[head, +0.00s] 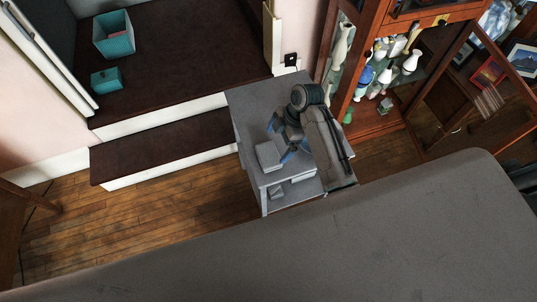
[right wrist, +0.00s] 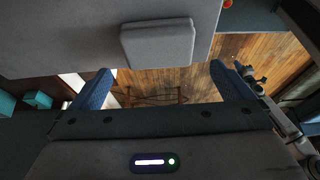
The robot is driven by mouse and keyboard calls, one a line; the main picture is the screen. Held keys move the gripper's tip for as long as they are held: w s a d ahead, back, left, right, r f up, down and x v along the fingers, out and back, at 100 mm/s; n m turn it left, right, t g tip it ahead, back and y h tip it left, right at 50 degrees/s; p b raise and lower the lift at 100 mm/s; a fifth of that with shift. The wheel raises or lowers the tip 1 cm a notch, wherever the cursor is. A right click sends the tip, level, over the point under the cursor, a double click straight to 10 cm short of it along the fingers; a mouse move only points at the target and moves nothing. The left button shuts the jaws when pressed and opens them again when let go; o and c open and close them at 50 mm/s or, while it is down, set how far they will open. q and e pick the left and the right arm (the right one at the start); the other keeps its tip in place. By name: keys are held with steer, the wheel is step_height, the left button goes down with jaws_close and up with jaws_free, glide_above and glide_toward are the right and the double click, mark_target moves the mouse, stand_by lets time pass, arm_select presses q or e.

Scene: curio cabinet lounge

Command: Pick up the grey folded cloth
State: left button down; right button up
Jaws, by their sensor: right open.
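The grey folded cloth (head: 268,156) lies on top of a small grey side table (head: 250,103), close to its front edge. It is a flat, squarish block. In the right wrist view the cloth (right wrist: 158,43) shows at the top, ahead of the space between the fingers. My right gripper (head: 281,140), with blue fingertips, is just to the right of the cloth in the head view. The right wrist view shows its two fingers (right wrist: 162,84) wide apart with nothing between them. My left gripper is in neither view.
Small grey items (head: 276,191) sit on a lower level of the table. A wooden cabinet (head: 375,121) with vases and an open door stands at the right. Dark carpeted steps with a teal bin (head: 114,45) and teal box (head: 108,80) are at the left. Wooden floor (head: 150,215) is clear.

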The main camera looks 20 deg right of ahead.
mark_target(269, 154)
steer(key=x, duration=0.2)
steer(key=shift+a+f, duration=0.15)
steer(key=shift+f, duration=0.15)
steer(key=p+x, duration=0.2)
steer(key=x, duration=0.2)
steer(key=shift+w+a, duration=0.1)
steer(key=shift+a, duration=0.05)
steer(key=shift+a+f, duration=0.15)
steer(key=shift+f, duration=0.4)
steer(key=c, duration=0.7)
steer(key=shift+r, duration=0.1)
step_height(269, 154, up, 10)
steer(key=shift+f+b, duration=0.1)
steer(key=shift+b, duration=0.85)
